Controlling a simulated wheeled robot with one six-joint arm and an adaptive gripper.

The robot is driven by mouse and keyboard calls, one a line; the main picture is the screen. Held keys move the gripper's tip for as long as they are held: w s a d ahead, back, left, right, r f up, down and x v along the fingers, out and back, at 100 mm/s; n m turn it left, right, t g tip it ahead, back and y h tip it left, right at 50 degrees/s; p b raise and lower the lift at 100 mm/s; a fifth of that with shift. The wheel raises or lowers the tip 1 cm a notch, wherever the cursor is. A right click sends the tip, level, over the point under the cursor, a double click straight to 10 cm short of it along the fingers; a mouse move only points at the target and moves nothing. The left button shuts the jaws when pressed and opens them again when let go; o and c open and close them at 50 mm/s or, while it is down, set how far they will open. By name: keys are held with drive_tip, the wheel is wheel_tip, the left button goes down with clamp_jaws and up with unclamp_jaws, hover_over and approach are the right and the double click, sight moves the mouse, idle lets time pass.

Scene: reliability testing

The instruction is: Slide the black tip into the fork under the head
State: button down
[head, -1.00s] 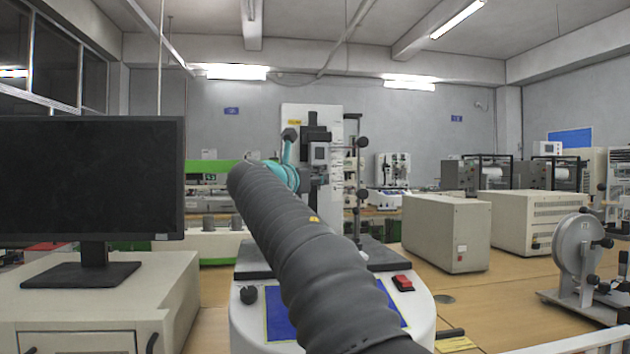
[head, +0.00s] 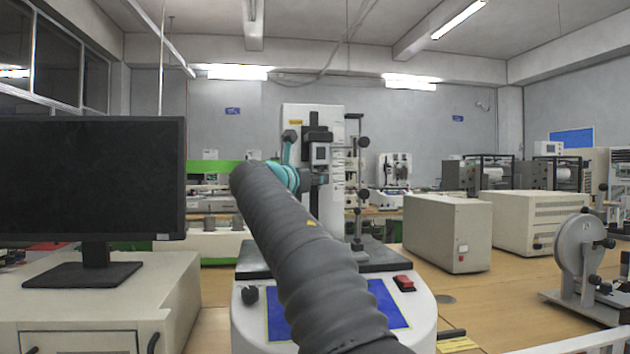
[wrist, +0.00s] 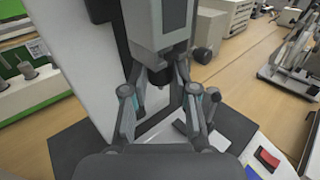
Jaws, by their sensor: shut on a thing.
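The test stand's grey head (wrist: 160,28) is at the top centre of the wrist view, and its box also shows in the head view (head: 320,153). My gripper (wrist: 160,76) reaches up under the head, one finger on each side. A small dark piece, which looks like the black tip (wrist: 159,75), sits between the fingers just below the head. My gripper is shut on it. The fork cannot be told apart from the dark parts there.
The stand's white base (head: 420,318) has a red switch (head: 403,283) at the right. A dark plate (wrist: 80,148) lies below the gripper. A black knob (wrist: 203,55) sticks out right of the head. A monitor (head: 90,180) stands left, beige boxes (head: 447,235) right.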

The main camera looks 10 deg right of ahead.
idle(0.3)
drive_tip(key=c, duration=0.8)
unclamp_jaws()
drive_tip(key=v, duration=1.2)
drive_tip(key=shift+s, duration=0.15)
